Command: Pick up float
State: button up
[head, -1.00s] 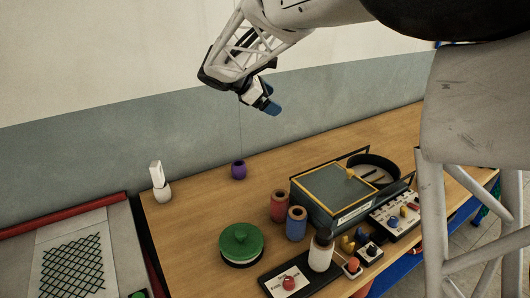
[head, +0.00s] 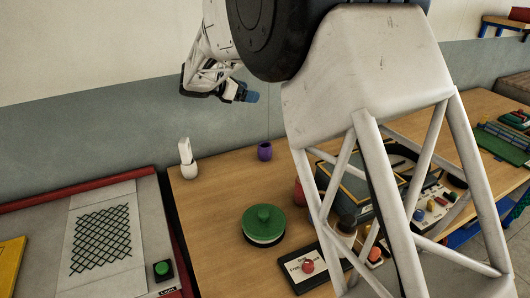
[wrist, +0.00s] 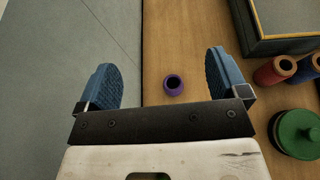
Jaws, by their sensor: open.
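A small purple float (head: 264,151) with a hole in its top stands on the wooden table near the back wall. In the wrist view the purple float (wrist: 173,85) shows between the two blue fingers, further away and untouched. My gripper (head: 250,97) is open and empty, in the air above the back of the table. The wrist view shows its fingers (wrist: 162,76) wide apart. A red holed cylinder (wrist: 275,69) and a blue one (wrist: 308,70) stand to the right. I cannot tell whether these are also floats.
A green lidded round pot (head: 263,222) stands in front of the purple float. A white bottle-like item (head: 187,160) stands to its left. A framed box (wrist: 285,25) is at the right. My arm hides much of the right side. The table around the purple float is clear.

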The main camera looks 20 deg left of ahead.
send_near(260, 151)
jog(key=x, duration=0.3)
jog(key=a+x, duration=0.1)
jog(key=x, duration=0.1)
jog(key=shift+w+d+f, duration=0.2)
jog(key=shift+w, duration=0.3)
jog(key=shift+x, duration=1.3)
jog(key=shift+x, duration=2.6)
jog(key=shift+f, duration=0.15)
jog(key=c, duration=1)
